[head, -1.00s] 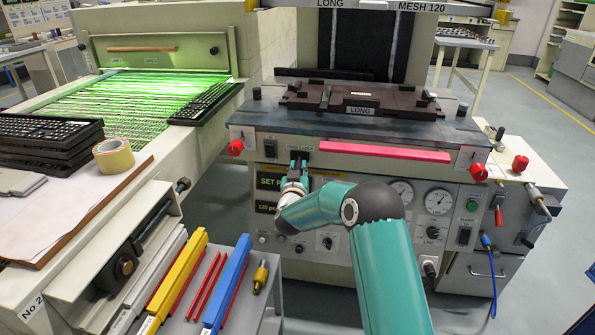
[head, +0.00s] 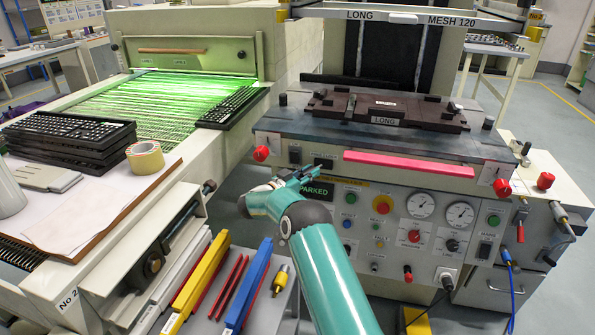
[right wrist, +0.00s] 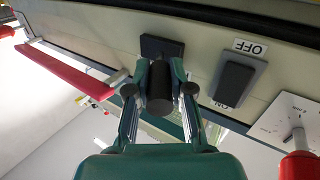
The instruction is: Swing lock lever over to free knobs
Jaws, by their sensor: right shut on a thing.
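The lock lever (right wrist: 160,88) is a short black grip in front of a dark plate (right wrist: 160,47) on the machine's front panel. In the right wrist view my right gripper (right wrist: 160,90) is shut on it, with one finger on each side. In the head view my right gripper (head: 316,172) is at the panel below the table edge, just above the green display reading PARKED (head: 315,191); it hides most of the lever there. The red knobs are at the left (head: 262,153) and right (head: 503,188) ends of the front. My left gripper is not in view.
An ON/OFF rocker switch (right wrist: 233,80) is close beside the lever. A pink bar (head: 410,164) runs along the front to the right. Gauges and buttons fill the panel below. A side table with yellow (head: 200,283) and blue (head: 248,287) bars stands lower left.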

